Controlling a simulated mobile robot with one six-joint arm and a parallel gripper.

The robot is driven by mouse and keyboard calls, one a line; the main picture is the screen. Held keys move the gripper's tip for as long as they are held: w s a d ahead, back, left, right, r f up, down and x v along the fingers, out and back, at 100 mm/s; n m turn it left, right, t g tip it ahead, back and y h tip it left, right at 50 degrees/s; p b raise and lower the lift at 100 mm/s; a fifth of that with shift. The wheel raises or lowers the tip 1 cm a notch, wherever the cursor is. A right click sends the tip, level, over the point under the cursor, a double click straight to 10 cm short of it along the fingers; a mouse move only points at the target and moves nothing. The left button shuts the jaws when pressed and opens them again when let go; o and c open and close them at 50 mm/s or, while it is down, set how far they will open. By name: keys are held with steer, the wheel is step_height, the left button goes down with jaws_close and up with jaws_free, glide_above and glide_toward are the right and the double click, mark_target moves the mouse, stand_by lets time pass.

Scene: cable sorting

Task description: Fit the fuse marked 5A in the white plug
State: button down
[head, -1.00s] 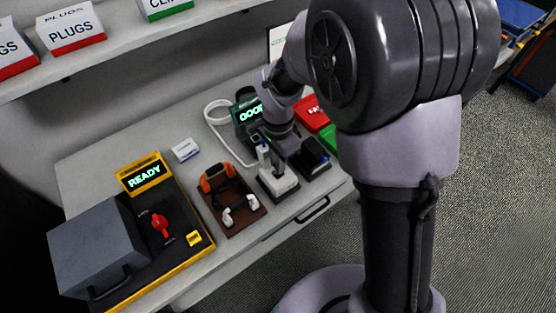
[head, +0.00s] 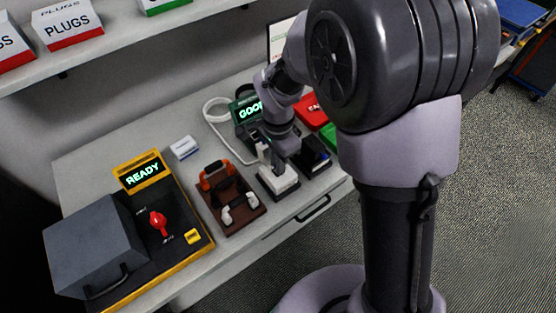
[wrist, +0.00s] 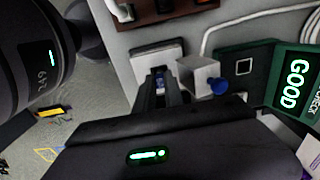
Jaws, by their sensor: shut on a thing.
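The white plug (head: 283,184) sits in a dark holder near the bench's front edge; in the wrist view its pale body (wrist: 143,55) lies just past the fingertips. My gripper (head: 279,172) points down over the plug. In the wrist view my gripper (wrist: 159,80) is shut on a small pale and bluish thing (wrist: 160,84), which looks like the fuse. Its marking cannot be read, and my fingers hide most of it. I cannot tell whether it touches the plug's slot.
A pale block with a blue knob (wrist: 199,76) stands close beside my fingers. The green checker (wrist: 262,78) shows GOOD. A black box (head: 313,156) stands right of the plug, a brown board with orange and white plugs (head: 231,205) left. A READY machine (head: 155,222) stands farther left.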

steer(key=shift+f, duration=0.3)
stand_by(0.4)
steer(key=c, duration=1.3)
jaws_free()
steer(key=shift+c, duration=0.2)
steer(key=shift+o, duration=0.2)
steer(key=o, duration=0.5)
steer(key=shift+r, duration=0.15)
